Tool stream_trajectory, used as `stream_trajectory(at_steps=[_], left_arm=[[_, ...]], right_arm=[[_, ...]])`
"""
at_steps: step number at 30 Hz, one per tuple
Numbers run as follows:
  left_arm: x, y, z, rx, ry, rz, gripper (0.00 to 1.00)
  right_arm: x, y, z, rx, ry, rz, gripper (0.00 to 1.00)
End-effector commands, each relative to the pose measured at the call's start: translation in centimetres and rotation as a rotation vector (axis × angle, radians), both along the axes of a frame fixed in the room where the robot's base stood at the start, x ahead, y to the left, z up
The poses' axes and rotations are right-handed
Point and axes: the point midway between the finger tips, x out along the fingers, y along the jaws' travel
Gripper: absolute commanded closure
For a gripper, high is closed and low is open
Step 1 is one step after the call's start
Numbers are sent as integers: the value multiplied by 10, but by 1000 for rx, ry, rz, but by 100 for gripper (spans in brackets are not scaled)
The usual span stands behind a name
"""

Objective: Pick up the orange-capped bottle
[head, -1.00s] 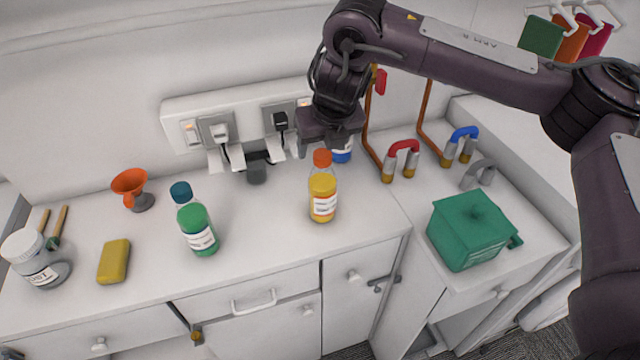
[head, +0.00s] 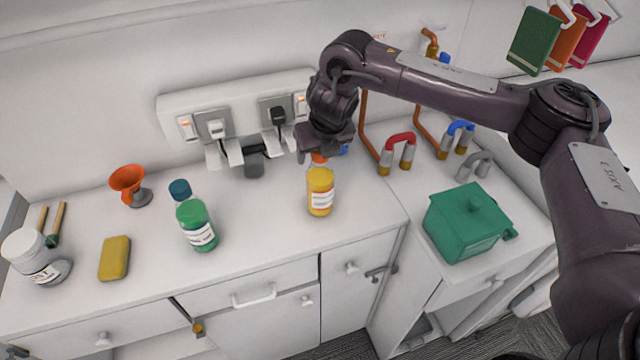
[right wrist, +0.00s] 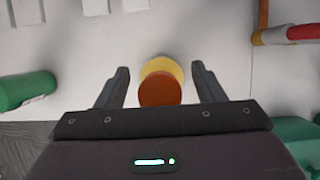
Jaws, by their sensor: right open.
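The orange-capped bottle (head: 320,192) stands upright on the white counter, with a yellow body and a white label. Its orange cap (head: 319,158) shows just under my right gripper (head: 325,150), which partly hides the upper bottle. In the right wrist view, the orange cap (right wrist: 160,90) lies between the two fingers of my open right gripper (right wrist: 160,85), with the yellow body (right wrist: 162,66) behind it. There is a gap on each side of the cap. My left gripper is not in view.
A green bottle (head: 197,228) with a blue cap stands to the left, near a yellow sponge (head: 115,258) and an orange funnel (head: 127,182). A blue item (head: 343,150) is partly hidden behind the gripper. A green lidded box (head: 467,225) stands right.

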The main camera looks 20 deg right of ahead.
Motion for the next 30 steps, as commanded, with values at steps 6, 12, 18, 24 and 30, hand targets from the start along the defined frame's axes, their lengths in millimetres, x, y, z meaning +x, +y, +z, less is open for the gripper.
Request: stream_trajectory(at_steps=[6, 12, 18, 24, 30], left_arm=[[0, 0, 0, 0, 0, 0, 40], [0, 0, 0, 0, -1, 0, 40], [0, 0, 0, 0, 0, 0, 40], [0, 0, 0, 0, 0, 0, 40], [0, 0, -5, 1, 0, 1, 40]], right_arm=[[0, 0, 0, 1, 0, 0, 60], [0, 0, 0, 1, 0, 0, 86], [0, 0, 0, 1, 0, 0, 100], [0, 0, 2, 1, -3, -1, 100], [1, 1, 9, 3, -6, 1, 100]])
